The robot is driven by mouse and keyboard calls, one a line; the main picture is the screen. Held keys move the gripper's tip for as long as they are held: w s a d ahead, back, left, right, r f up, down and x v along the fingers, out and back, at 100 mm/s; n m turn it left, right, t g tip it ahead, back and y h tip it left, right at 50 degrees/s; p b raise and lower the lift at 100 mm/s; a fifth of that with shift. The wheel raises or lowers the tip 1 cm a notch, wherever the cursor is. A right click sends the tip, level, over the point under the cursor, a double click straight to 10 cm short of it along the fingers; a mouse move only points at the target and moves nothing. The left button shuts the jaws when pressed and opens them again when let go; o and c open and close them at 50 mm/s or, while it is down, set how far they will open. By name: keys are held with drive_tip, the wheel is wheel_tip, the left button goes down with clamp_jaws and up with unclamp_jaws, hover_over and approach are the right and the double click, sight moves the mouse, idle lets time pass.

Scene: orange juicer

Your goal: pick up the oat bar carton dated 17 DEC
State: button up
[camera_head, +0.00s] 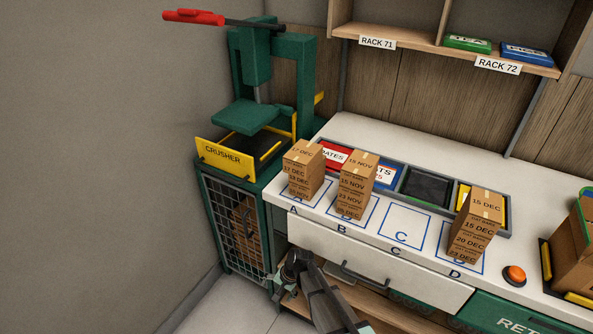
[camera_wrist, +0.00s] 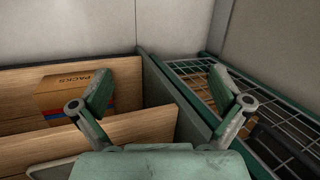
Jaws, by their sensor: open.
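The carton reading 17 DEC (camera_head: 303,152) is on top of the stack on square A, at the left of the white counter in the head view. Lower cartons (camera_head: 304,185) sit under it; their dates are small and hard to read. My gripper (camera_wrist: 160,92) is open and empty in the wrist view, its two fingers wide apart. In the head view my gripper (camera_head: 287,276) is low in front of the counter, below the stack and apart from it. The 17 DEC carton does not show in the wrist view.
Stack B (camera_head: 356,186) is topped by 15 NOV, stack D (camera_head: 474,228) by 15 DEC. Square C (camera_head: 401,236) is empty. The green crusher (camera_head: 256,110) stands left of A. Bins (camera_head: 430,186) lie behind. The wrist view shows a PACKS box (camera_wrist: 66,92) and wire mesh (camera_wrist: 195,85).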

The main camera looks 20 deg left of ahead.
drive_tip(key=w+a+r+n+b, duration=0.1)
drive_tip(key=w+a+r, duration=0.2)
drive_tip(key=a+r, duration=0.8)
drive_tip(key=w+a+r+b, duration=0.1)
drive_tip(key=w+a+r, duration=0.45)
drive_tip(key=r, duration=0.95)
wheel_tip(320, 180, up, 42)
drive_tip(key=m+t+h+p, duration=0.2)
drive_tip(key=t+h+p, duration=0.1)
drive_tip(key=h+p, duration=0.1)
hover_over(303, 151)
drive_tip(key=s, duration=0.2)
drive_tip(key=f+p, duration=0.1)
drive_tip(key=f, duration=0.3)
drive_tip(key=w+f+p, duration=0.1)
drive_tip(key=f, duration=0.3)
drive_tip(key=f+p, duration=0.1)
drive_tip(key=f, duration=0.3)
drive_tip(key=shift+w+a, duration=0.1)
drive_tip(key=shift+w, duration=0.3)
drive_tip(key=shift+w+f+p, duration=0.2)
drive_tip(key=shift+f+p, duration=1.2)
drive_tip(key=shift+f, duration=1.25)
drive_tip(key=shift+c, duration=0.4)
drive_tip(key=c, duration=1.2)
